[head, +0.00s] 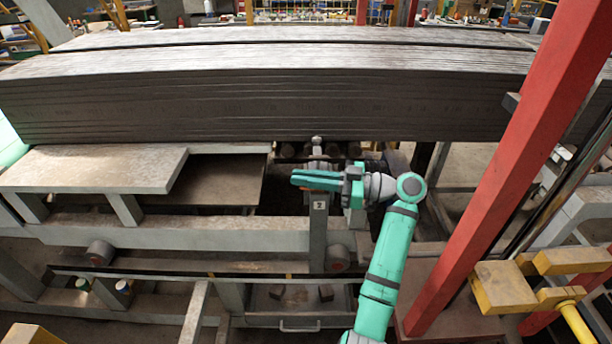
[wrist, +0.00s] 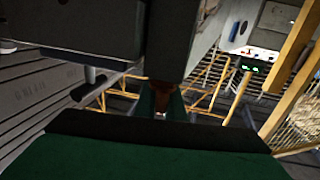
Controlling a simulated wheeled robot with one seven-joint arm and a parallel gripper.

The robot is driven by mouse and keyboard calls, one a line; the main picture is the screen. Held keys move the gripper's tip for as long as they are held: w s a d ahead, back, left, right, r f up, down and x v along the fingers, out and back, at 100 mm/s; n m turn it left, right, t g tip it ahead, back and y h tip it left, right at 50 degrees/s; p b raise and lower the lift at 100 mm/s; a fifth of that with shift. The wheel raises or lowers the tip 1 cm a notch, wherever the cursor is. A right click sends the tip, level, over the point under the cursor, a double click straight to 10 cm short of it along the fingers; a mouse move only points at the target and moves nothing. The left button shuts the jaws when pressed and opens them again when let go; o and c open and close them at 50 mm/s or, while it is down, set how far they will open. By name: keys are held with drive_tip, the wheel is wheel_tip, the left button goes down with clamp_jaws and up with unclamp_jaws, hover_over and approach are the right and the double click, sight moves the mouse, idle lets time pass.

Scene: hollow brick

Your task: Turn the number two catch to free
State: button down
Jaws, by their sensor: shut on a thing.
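My gripper (head: 294,180) reaches in from the right below the dark slab stack, its teal fingers pointing left. It is at the top of a grey upright (head: 318,235) that bears a small white label (head: 319,205); the mark on it is too small to read surely. In the wrist view the green fingers of my gripper (wrist: 161,102) are closed about a small brownish part (wrist: 160,87), which looks like the catch's handle. The fingers hide most of the catch, and I cannot tell which way it is turned.
The long slab stack (head: 260,105) overhangs the gripper closely. A grey plate (head: 90,168) lies at the left. A red post (head: 510,165) slants up at the right, near yellow blocks (head: 503,287). A drawer-like front with a handle (head: 300,327) is below.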

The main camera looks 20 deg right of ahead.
drive_tip(key=shift+s+a+n+g+y, duration=0.15)
drive_tip(key=shift+n+g+y, duration=0.15)
drive_tip(key=shift+n+g, duration=0.3)
drive_tip(key=shift+s+n+g+y, duration=0.1)
drive_tip(key=shift+n+g+y, duration=0.25)
drive_tip(key=shift+g, duration=0.45)
drive_tip(key=shift+a, duration=0.1)
drive_tip(key=c, duration=1.8)
unclamp_jaws()
drive_tip(key=shift+c, duration=0.2)
drive_tip(key=v, duration=0.7)
drive_tip(key=shift+d, duration=0.35)
drive_tip(key=shift+s, duration=0.1)
